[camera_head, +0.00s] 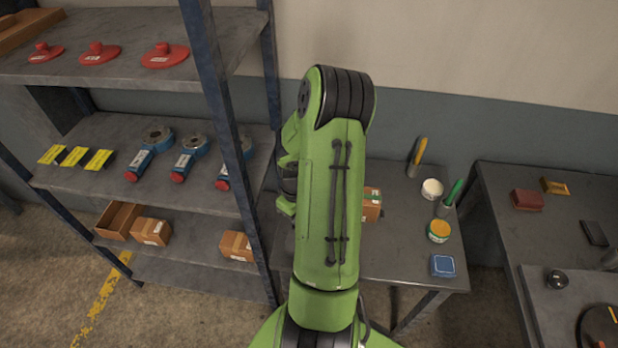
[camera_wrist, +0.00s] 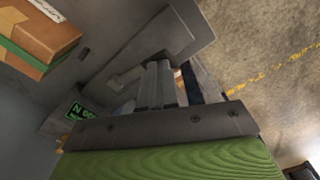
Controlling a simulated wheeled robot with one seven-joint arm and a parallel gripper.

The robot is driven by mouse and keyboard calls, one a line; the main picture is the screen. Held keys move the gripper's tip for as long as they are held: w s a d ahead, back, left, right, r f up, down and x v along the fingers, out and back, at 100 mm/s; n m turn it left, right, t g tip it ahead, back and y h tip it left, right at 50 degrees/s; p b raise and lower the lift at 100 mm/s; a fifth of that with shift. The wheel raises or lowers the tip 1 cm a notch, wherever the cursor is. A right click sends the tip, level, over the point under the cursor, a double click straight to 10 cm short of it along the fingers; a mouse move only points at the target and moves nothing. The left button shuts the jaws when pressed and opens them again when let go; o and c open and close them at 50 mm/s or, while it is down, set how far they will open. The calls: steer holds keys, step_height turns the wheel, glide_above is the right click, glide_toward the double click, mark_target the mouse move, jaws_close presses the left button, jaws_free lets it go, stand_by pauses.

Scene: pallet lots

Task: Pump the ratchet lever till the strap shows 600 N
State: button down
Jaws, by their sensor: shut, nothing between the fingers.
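In the wrist view, my gripper (camera_wrist: 160,84) is shut, its two fingers side by side with nothing between them. The fingers lie over a dark grey metal piece with a bar-shaped frame (camera_wrist: 180,40), which looks like the ratchet and its lever; I cannot tell whether they touch it. A small dark display (camera_wrist: 80,112) with green characters shows an "N", but its figures are too blurred to read surely. A cardboard box (camera_wrist: 45,28) with a green strap (camera_wrist: 22,58) lies at the upper left. In the head view my arm hides the gripper and ratchet.
In the head view, a shelf rack (camera_head: 215,90) with red, blue and yellow items and boxes stands at the left. The bench (camera_head: 400,245) bears a partly hidden box (camera_head: 371,205), cans (camera_head: 438,231) and a blue block (camera_head: 443,265). Another table (camera_head: 500,215) stands at the right.

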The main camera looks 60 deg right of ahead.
steer(key=shift+s+a+f+b, duration=0.1)
steer(key=shift+f+b, duration=1.2)
steer(key=shift+f, duration=0.3)
steer(key=shift+a+f+b, duration=0.1)
steer(key=shift+f+b, duration=1.2)
steer(key=shift+f, duration=0.25)
steer(key=r+p, duration=0.3)
steer(key=r, duration=0.1)
steer(key=r+p, duration=0.3)
steer(key=r, duration=0.1)
steer(key=r+p, duration=0.3)
steer(key=r, duration=0.1)
steer(key=shift+d+r, duration=0.1)
steer(key=shift+d, duration=0.25)
steer(key=shift+w, duration=0.2)
